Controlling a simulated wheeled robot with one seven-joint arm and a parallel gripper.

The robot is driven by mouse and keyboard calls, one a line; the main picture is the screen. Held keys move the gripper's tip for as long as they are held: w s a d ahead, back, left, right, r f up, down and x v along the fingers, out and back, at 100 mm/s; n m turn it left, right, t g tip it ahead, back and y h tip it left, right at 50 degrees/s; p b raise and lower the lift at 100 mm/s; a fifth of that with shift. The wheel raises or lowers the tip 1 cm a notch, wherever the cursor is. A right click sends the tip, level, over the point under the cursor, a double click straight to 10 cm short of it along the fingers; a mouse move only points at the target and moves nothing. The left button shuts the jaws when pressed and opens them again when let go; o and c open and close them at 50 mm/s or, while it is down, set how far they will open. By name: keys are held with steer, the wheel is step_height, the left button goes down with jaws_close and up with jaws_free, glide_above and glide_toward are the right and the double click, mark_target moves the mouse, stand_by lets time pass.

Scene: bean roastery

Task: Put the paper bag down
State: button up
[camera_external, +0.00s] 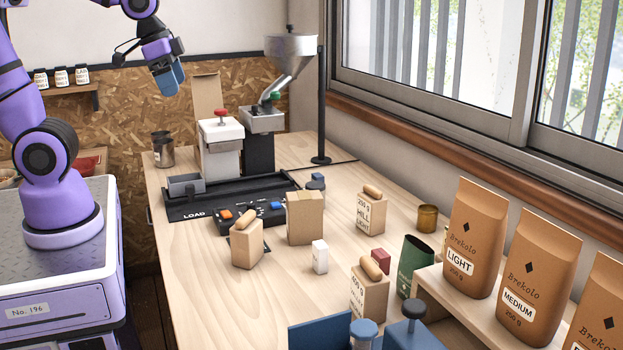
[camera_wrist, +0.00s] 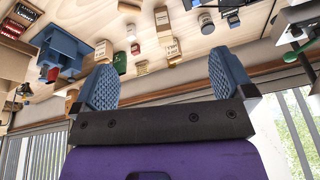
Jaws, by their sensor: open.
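My gripper (camera_external: 168,82) is raised high at the upper left, above and apart from the table. In the wrist view its two blue fingers stand wide apart with nothing between them (camera_wrist: 160,65). A plain brown paper bag (camera_external: 305,218) stands upright on the table, in front of the black machine base. A smaller brown bag with a rounded tan top (camera_external: 247,245) stands to its left. Similar labelled bags stand by the window side (camera_external: 369,213) and nearer the camera (camera_external: 368,294). I cannot tell which one the task names. My gripper touches none of them.
A white grinder (camera_external: 220,150) and a steel hopper (camera_external: 291,48) stand at the back. A button panel (camera_external: 250,218) lies before them. A green open pouch (camera_external: 415,266) and large Brekolo bags (camera_external: 475,235) on a shelf are at the right. The left front tabletop is clear.

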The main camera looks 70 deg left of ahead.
steer(key=s+a+r+n+t, duration=0.1)
steer(key=s+a+r+n, duration=0.2)
steer(key=s, duration=0.6)
steer(key=shift+s+a+r+t, duration=0.15)
steer(key=shift+r+t, duration=0.25)
steer(key=shift+r, duration=0.1)
stand_by(0.7)
